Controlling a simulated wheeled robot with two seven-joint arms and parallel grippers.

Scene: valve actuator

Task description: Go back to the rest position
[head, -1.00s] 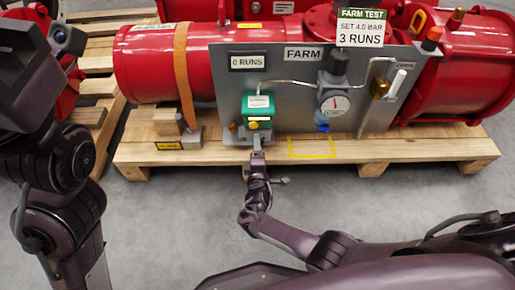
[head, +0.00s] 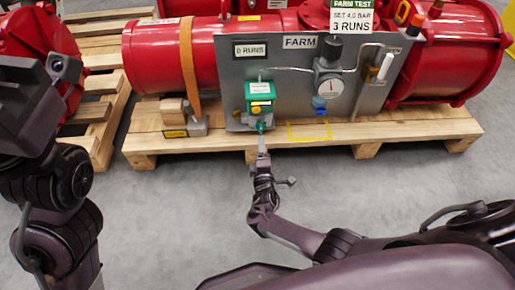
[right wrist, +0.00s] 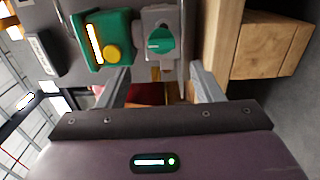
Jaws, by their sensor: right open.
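My right gripper (head: 262,143) is in front of the grey panel, just below the green box (head: 260,97) and the small green knob (head: 261,126). In the right wrist view its two fingers (right wrist: 160,88) are spread apart with nothing between them. The green knob (right wrist: 160,41) on its grey mount sits beyond the fingers, clear of them. The green box with a yellow button (right wrist: 105,42) is beside it. My left arm (head: 60,180) stands folded at the left edge of the head view; its gripper fingers do not show.
The grey panel (head: 228,75) carries a gauge (head: 328,85) and pipes, in front of a red cylinder (head: 160,60). A wooden pallet (head: 400,130) bears them. A wooden block with a strap stands left of the panel. Grey floor (head: 380,190) is free in front.

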